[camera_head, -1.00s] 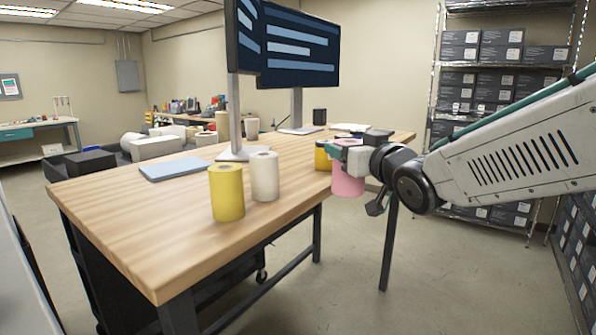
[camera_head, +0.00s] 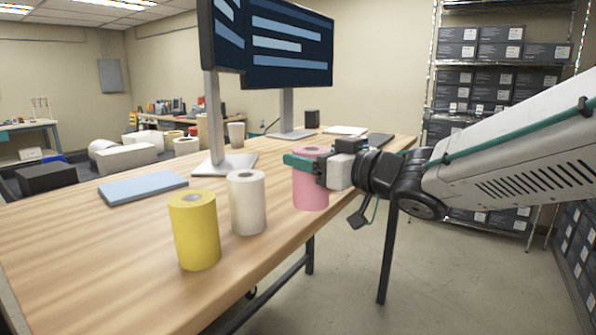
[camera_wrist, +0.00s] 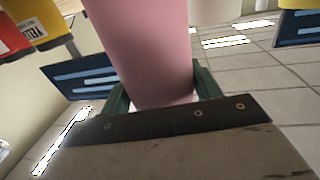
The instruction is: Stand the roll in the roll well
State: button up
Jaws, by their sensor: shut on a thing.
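A pink roll (camera_head: 310,192) is upright in my gripper (camera_head: 303,165), at the right side of the wooden table. My green fingers are shut on its upper part. Its lower end appears close to the tabletop near the edge; I cannot tell whether it touches. In the wrist view the pink roll (camera_wrist: 145,45) stands between the green fingers (camera_wrist: 160,90). A white roll (camera_head: 247,205) and a yellow roll (camera_head: 196,235) stand upright on the table to the left of the pink roll. I cannot make out a roll well in either view.
The wooden table (camera_head: 100,235) has free room at its front left. Two monitors (camera_head: 288,45) on stands are behind the rolls. A dark cup (camera_head: 312,118) and flat items stand at the back. Shelves with boxes (camera_head: 495,85) are at right.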

jog(key=shift+w+a+f, duration=0.35)
jog(key=shift+w+f, duration=0.4)
jog(key=shift+w, duration=1.05)
jog(key=shift+w+a+f, duration=0.35)
jog(key=shift+w+f, duration=0.4)
jog(key=shift+w, duration=1.1)
jog(key=shift+w+a+f, duration=0.35)
jog(key=shift+w+f, duration=0.4)
jog(key=shift+w, duration=1.05)
jog(key=shift+f, duration=0.15)
jog(key=o, duration=1.1)
jog(key=v, duration=1.2)
